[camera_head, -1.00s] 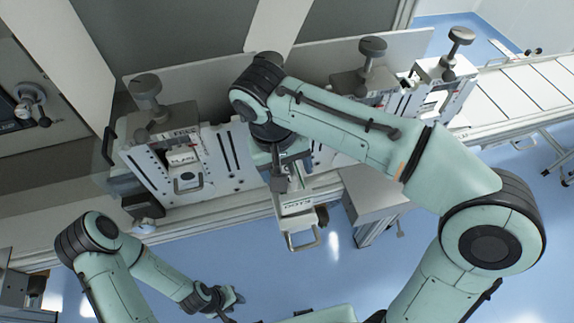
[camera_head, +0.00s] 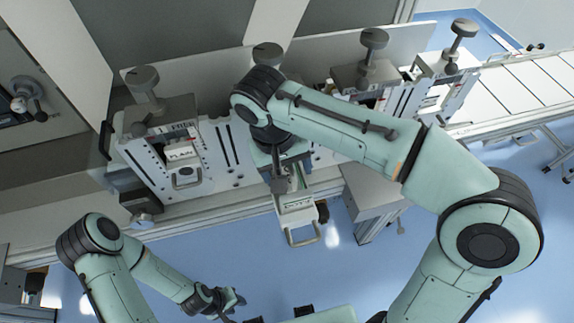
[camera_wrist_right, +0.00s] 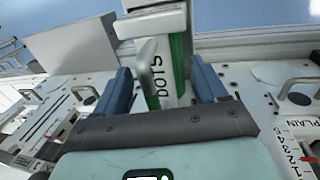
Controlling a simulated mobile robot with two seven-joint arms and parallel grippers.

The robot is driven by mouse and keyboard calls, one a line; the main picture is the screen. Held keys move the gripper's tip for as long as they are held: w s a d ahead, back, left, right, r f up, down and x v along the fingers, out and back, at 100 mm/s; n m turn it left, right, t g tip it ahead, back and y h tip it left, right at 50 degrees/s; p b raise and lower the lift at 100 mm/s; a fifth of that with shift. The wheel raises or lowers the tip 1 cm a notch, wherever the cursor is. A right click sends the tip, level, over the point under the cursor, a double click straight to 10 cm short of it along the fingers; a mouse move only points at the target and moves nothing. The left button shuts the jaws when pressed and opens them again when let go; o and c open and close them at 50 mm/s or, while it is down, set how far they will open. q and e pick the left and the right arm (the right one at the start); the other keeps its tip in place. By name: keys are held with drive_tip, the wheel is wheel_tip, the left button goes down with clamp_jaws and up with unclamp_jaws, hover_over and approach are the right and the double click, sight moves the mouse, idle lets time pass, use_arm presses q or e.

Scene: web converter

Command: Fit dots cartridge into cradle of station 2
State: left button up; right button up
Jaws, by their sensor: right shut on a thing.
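The dots cartridge is a pale box with green sides and a looped handle. In the head view its outer end (camera_head: 296,201) sticks out below my right gripper (camera_head: 281,178), in front of the machine. In the right wrist view the cartridge (camera_wrist_right: 170,75) bears the word DOTS and lies between the blue fingers of my right gripper (camera_wrist_right: 163,88), which is shut on it. The middle station, with its knob (camera_head: 267,54), is largely hidden behind my right arm, so its cradle and the cartridge's seating cannot be seen. My left gripper (camera_head: 228,300) is low and away from the machine; its jaws are unclear.
The left station (camera_head: 150,125) holds a cartridge marked PLAIN (camera_head: 183,155). More stations with knobs (camera_head: 374,40) stand at the right, beside a conveyor (camera_head: 520,95). A grey box (camera_head: 375,187) stands right of the held cartridge.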

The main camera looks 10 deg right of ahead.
use_arm(q)
drive_tip(key=shift+s+f, duration=0.25)
drive_tip(key=shift+f, duration=0.1)
use_arm(e)
drive_tip(key=shift+f, duration=0.5)
drive_tip(key=o, duration=1.6)
use_arm(q)
drive_tip(key=w+r+p, duration=0.3)
drive_tip(key=w+r, duration=0.1)
drive_tip(key=w, duration=0.1)
drive_tip(key=shift+r+t, duration=0.3)
drive_tip(key=shift+r, duration=0.1)
use_arm(e)
drive_tip(key=r, duration=0.4)
drive_tip(key=a+r, duration=0.1)
drive_tip(key=r, duration=0.4)
drive_tip(key=a+r, duration=0.1)
drive_tip(key=r, duration=0.3)
drive_tip(key=shift+a+r, duration=0.15)
drive_tip(key=shift+a, duration=0.05)
use_arm(q)
drive_tip(key=shift+s, duration=0.1)
use_arm(e)
drive_tip(key=shift+s, duration=0.1)
